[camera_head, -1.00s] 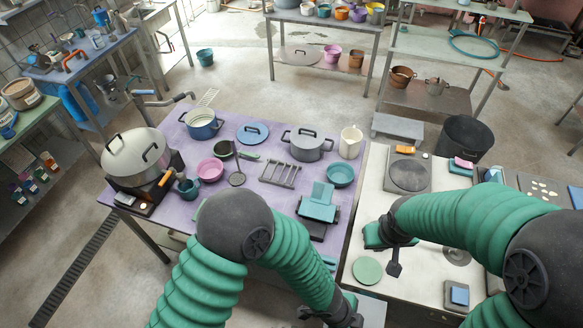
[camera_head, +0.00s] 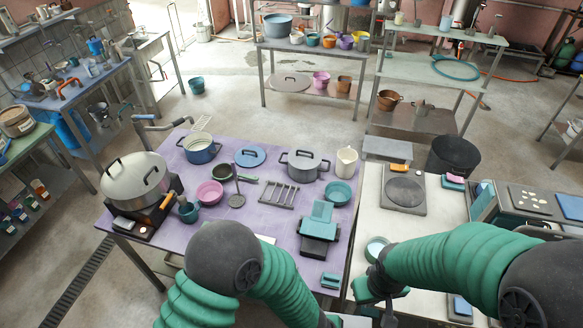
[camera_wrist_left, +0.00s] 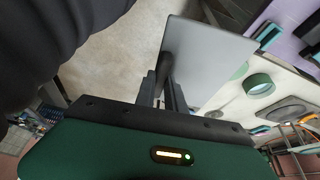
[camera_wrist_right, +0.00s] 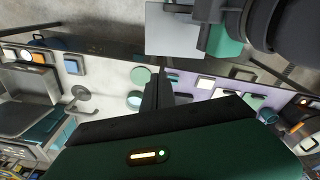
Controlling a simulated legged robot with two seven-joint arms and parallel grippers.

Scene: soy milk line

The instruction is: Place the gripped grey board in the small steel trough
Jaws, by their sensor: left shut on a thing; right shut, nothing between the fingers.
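My left gripper (camera_wrist_left: 163,88) is shut on the grey board (camera_wrist_left: 208,62), a flat plain plate that juts out beyond the fingers. The board also shows in the right wrist view (camera_wrist_right: 172,32), held over the dark floor beside the tables. In the head view the left fingers are cut off or hidden at the bottom edge. My right gripper (camera_wrist_right: 157,90) is shut and empty; it shows in the head view (camera_head: 378,292) above the white table's near left corner, apart from the board. I cannot pick out the small steel trough with certainty.
The purple table (camera_head: 270,222) holds pots, bowls, a rack and a teal-and-black device (camera_head: 320,222). The white table (camera_head: 385,222) carries a dark round hotplate (camera_head: 405,192) and a teal-rimmed cup (camera_head: 376,248). A black bin (camera_head: 453,157) stands behind.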

